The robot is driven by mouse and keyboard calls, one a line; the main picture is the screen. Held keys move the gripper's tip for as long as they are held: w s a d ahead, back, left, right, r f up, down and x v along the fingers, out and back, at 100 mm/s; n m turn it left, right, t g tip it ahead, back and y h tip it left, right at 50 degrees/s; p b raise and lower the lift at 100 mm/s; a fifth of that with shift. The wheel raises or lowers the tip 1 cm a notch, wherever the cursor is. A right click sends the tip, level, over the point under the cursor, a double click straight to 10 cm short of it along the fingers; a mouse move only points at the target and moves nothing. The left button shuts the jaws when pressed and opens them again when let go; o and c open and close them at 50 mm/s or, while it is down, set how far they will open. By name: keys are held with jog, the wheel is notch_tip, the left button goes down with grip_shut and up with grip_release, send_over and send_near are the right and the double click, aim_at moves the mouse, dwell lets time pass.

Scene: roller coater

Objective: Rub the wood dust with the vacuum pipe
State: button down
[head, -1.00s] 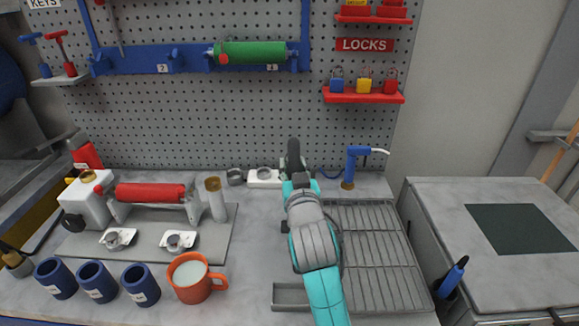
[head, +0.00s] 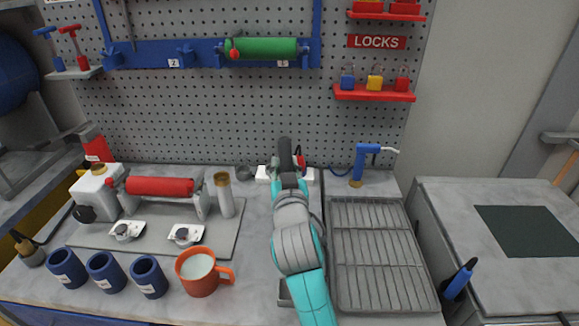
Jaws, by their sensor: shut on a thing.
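My arm reaches from the bottom edge toward the pegboard, and its dark end with my gripper (head: 287,155) is over the back of the bench. The fingers are largely hidden by the arm's own links. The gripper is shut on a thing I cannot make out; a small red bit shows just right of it. I cannot pick out the vacuum pipe or the wood dust in this view. White blocks (head: 263,173) lie on the bench behind my arm's end.
A metal grate tray (head: 375,250) lies right of my arm, with a blue nozzle tool (head: 363,163) behind it. An orange mug (head: 199,275), several blue cups (head: 149,277) and a red roller fixture (head: 160,187) stand left. A pegboard (head: 200,125) closes the back.

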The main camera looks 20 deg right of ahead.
jog(key=shift+w+a, duration=1.75)
jog(key=shift+a, duration=3.65)
jog(key=s+d, duration=0.3)
jog(key=d, duration=0.4)
jog(key=s+d, duration=0.3)
jog(key=d, duration=0.4)
jog(key=shift+r, duration=0.1)
jog(key=shift+r, duration=3.05)
